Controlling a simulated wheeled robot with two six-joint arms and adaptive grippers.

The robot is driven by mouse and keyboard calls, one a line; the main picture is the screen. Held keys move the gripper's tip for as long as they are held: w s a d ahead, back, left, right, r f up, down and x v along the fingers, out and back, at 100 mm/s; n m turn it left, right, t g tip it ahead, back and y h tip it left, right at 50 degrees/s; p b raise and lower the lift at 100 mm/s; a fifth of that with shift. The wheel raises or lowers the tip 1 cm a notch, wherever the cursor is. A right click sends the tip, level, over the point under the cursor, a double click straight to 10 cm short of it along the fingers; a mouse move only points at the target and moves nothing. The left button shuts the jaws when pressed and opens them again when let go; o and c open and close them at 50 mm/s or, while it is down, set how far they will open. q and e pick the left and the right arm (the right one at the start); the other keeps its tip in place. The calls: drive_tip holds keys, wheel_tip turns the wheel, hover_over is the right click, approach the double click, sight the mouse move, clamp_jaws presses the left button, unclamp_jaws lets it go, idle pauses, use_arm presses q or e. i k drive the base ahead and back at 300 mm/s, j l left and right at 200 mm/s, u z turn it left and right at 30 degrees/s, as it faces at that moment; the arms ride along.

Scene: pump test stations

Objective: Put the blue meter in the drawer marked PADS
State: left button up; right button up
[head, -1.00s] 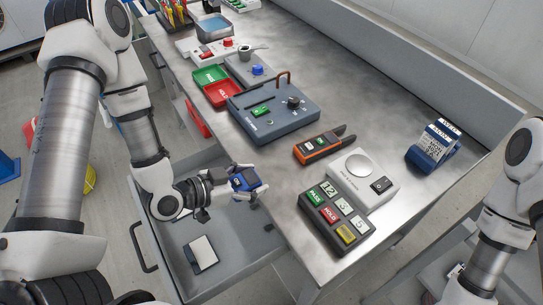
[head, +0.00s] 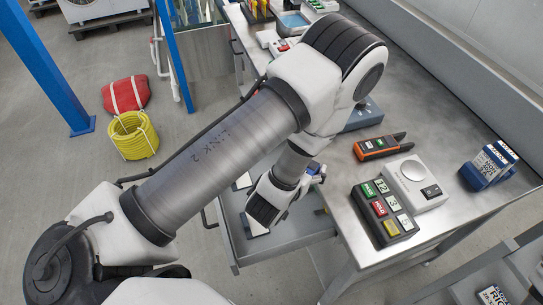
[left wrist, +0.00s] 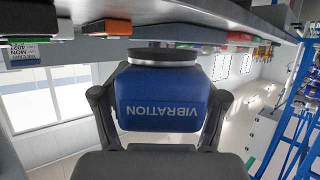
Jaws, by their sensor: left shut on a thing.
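The blue meter (left wrist: 160,100), marked VIBRATION, sits between the two fingers of my left gripper (left wrist: 160,112) in the left wrist view. My left gripper is shut on it. In the head view my own arm hides most of the gripper, and only a small blue piece of the meter (head: 314,168) shows beside the bench edge. An open grey drawer (head: 284,254) lies below, partly covered by my arm. Flat white items lie in it. I cannot read any PADS mark on the drawer. My right gripper is out of view.
On the bench (head: 330,195) stand a button box (head: 385,212), a white scale-like device (head: 416,183), an orange tool (head: 380,146) and a blue card holder (head: 488,168). A yellow hose coil (head: 133,136) and a red bag (head: 125,95) lie on the floor.

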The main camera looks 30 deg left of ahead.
sight(288, 218)
drive_tip(key=k+j+z, duration=0.1)
drive_tip(key=z, duration=0.3)
drive_tip(key=k+j+z, duration=0.1)
drive_tip(key=z, duration=0.35)
drive_tip(key=k+j+z, duration=0.15)
drive_tip(key=z, duration=0.25)
drive_tip(key=k+j, duration=0.1)
drive_tip(key=j, duration=0.3)
drive_tip(key=k+j, duration=0.15)
drive_tip(key=j, duration=0.25)
drive_tip(key=k+j, duration=0.1)
drive_tip(key=j, duration=0.25)
drive_tip(key=u, duration=0.05)
